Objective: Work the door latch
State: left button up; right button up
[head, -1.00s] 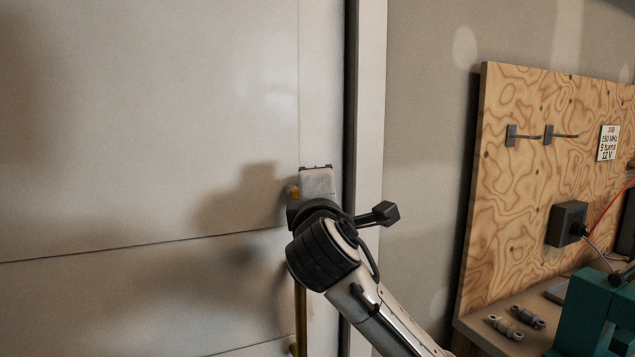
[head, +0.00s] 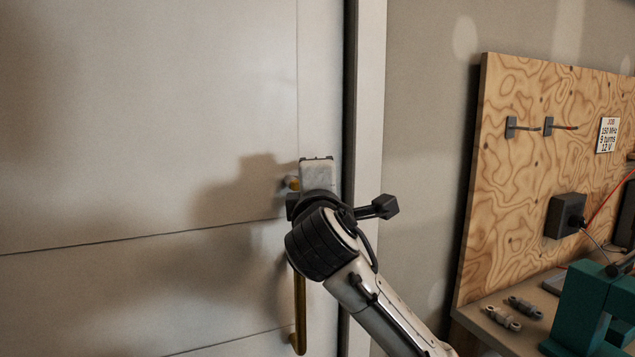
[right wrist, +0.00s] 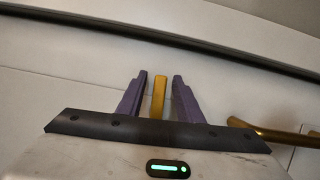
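The door (head: 140,120) is a pale panel filling the left of the head view. A small brass latch (head: 293,184) shows just left of my right wrist, which hides most of it. In the right wrist view the latch (right wrist: 159,97) is a yellow upright bar. My right gripper (right wrist: 160,76) has its two purple fingers on either side of this bar, with a narrow gap visible on each side. It is open around the latch. The fingers are hidden in the head view. My left gripper is not in view.
A long brass pull handle (head: 300,305) is on the door below my right wrist; it also shows in the right wrist view (right wrist: 270,133). A workbench with a plywood board (head: 535,190) and a teal machine (head: 585,310) stands at the right.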

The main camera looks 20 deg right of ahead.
jog(key=b+v, duration=0.1)
jog(key=v, duration=0.9)
jog(key=shift+b, duration=0.35)
jog(key=shift+s+a, duration=0.1)
jog(key=shift+s, duration=0.05)
jog(key=s+d+f+m+g+y, duration=0.1)
jog(key=s+f+m+g+y, duration=0.15)
jog(key=f, duration=1.15)
jog(key=s+f+m+g+y, duration=0.2)
jog(key=s+f+g, duration=0.15)
jog(key=f, duration=1.05)
jog(key=s+d+f+m+g+y, duration=0.2)
jog(key=s+f+m+g, duration=0.6)
jog(key=s+f, duration=1.5)
jog(key=w+a+f+t+y, duration=0.2)
jog(key=a+f+t, duration=0.3)
jog(key=f, duration=0.5)
jog(key=shift+w+f, duration=0.25)
